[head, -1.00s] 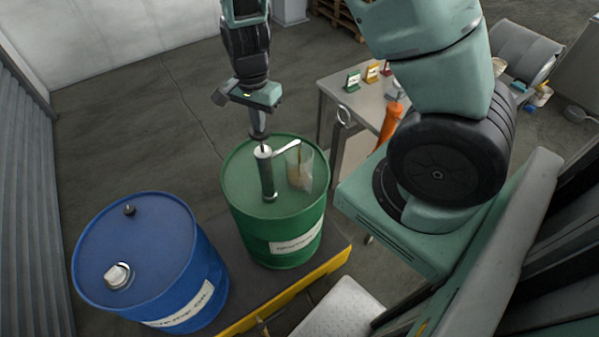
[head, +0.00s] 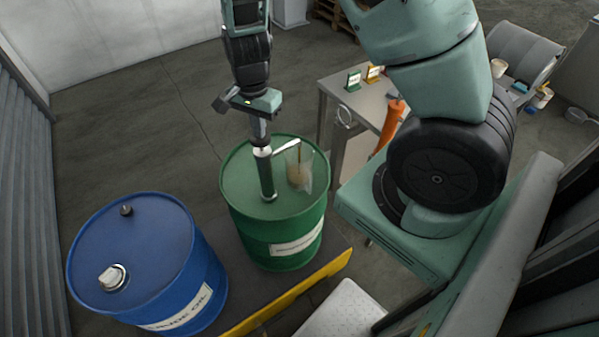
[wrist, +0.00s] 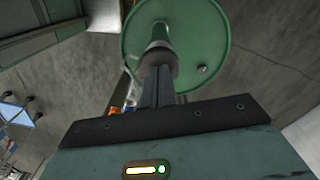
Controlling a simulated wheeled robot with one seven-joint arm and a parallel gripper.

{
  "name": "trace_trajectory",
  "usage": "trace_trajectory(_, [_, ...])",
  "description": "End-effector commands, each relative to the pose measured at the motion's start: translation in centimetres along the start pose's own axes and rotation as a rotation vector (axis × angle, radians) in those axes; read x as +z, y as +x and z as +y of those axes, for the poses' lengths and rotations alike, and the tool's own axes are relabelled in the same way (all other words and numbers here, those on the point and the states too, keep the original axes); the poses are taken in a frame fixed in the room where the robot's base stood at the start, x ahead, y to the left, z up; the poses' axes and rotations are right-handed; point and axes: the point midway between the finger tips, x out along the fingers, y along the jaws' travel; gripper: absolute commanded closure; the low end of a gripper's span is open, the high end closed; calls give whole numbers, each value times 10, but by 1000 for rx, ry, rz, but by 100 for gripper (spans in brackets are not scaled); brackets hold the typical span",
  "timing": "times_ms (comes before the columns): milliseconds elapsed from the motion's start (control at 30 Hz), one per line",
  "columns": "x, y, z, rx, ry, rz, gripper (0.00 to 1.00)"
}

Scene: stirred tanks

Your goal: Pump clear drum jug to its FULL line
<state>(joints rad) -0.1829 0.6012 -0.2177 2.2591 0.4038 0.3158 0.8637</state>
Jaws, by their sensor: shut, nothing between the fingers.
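The green drum (head: 240,225) stands upright with a dark cylindrical hand pump (head: 267,178) on its lid. A pale spout (head: 286,146) reaches right from the pump's top to a clear jug (head: 304,168) on the lid. The jug holds some brownish liquid; its FULL line is too small to make out. My gripper (head: 261,142) points down, shut and empty, at the top of the pump, seemingly touching it. In the wrist view, my gripper (wrist: 158,78) hides part of the pump (wrist: 159,35), with the green lid (wrist: 205,35) beyond. The jug is not clear there.
A blue drum (head: 190,285) with a white cap (head: 112,276) stands at the left. A yellow-edged platform (head: 290,292) lies in front. A grey table (head: 335,90) with small signs stands behind right, an orange object (head: 390,125) beside it. Floor behind the drums is clear.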

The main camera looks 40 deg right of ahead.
Motion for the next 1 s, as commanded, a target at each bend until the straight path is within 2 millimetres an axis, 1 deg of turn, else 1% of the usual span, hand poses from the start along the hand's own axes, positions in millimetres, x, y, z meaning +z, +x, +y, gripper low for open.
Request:
trace_trajectory(33, [0, 3, 1, 2, 1, 0, 100])
trace_trajectory(800, [0, 25, 1, 2, 1, -1, 100])
trace_trajectory(1000, [0, 18, 1, 2, 1, -1, 100])
